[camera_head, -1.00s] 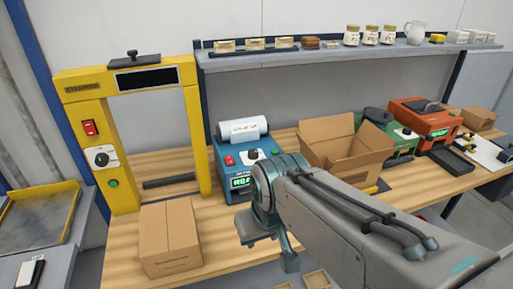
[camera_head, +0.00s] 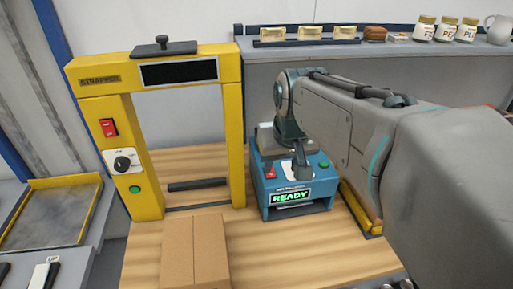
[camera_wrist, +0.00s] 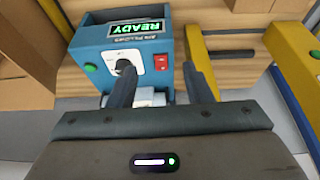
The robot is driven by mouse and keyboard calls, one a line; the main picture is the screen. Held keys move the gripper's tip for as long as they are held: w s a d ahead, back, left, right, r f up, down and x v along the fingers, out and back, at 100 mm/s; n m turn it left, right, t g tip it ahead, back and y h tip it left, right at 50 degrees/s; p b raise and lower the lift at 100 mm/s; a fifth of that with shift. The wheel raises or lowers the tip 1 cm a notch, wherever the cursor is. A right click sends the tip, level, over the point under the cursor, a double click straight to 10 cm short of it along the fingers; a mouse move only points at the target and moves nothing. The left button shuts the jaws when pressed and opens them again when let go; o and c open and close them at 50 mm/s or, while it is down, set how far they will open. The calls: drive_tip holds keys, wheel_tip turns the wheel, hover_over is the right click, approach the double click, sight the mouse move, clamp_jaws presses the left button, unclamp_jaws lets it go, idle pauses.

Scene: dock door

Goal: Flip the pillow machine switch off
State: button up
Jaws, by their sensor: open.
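The blue pillow machine (camera_head: 262,203) stands on the wooden bench, its green display (camera_head: 291,196) reading READY. Its red switch (camera_head: 270,172) is at the left of its top panel, beside a dark knob on a white plate. In the wrist view the machine (camera_wrist: 92,52) appears upside down, with the red switch (camera_wrist: 161,62) between the finger lines and the knob (camera_wrist: 124,66) by the left finger. My gripper (camera_wrist: 160,72) is open and empty above the panel. In the head view my gripper (camera_head: 300,160) hides part of the panel and the white roll behind it.
The yellow strapper frame (camera_head: 240,130) stands close left of the machine. A cardboard box (camera_head: 194,255) sits in front of it. A shelf (camera_head: 400,52) with jars runs behind. My arm covers the bench on the right.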

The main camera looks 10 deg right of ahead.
approach(271, 175)
drive_tip(key=x, duration=0.3)
drive_tip(key=w+x, duration=0.1)
drive_tip(key=x, duration=0.3)
drive_tip(key=shift+w, duration=0.15)
